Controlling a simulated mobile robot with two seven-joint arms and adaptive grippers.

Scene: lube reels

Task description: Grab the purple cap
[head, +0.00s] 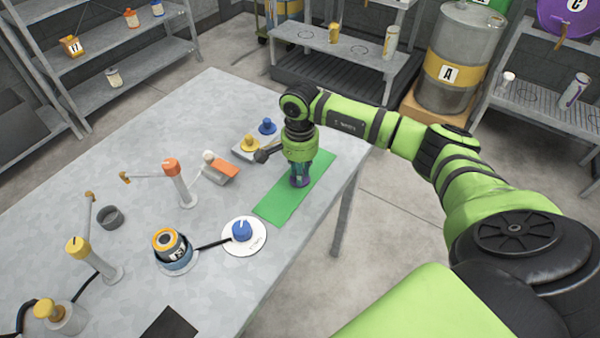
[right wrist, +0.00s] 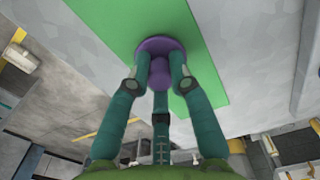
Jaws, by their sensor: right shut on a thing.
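The purple cap (right wrist: 160,47) stands on the green mat (right wrist: 205,60), with a round flange and a knob in the middle. In the head view the cap (head: 300,183) shows only as a small purple patch under my right gripper (head: 301,172). My right gripper points down, and in the right wrist view its teal fingers (right wrist: 160,78) are closed around the cap's knob. The fingers hide part of the knob. The green mat (head: 280,205) lies along the table's right edge. My left gripper is not in view.
Blue (head: 267,126) and yellow (head: 250,142) caps stand just left of my right gripper. The mat's near part is clear.

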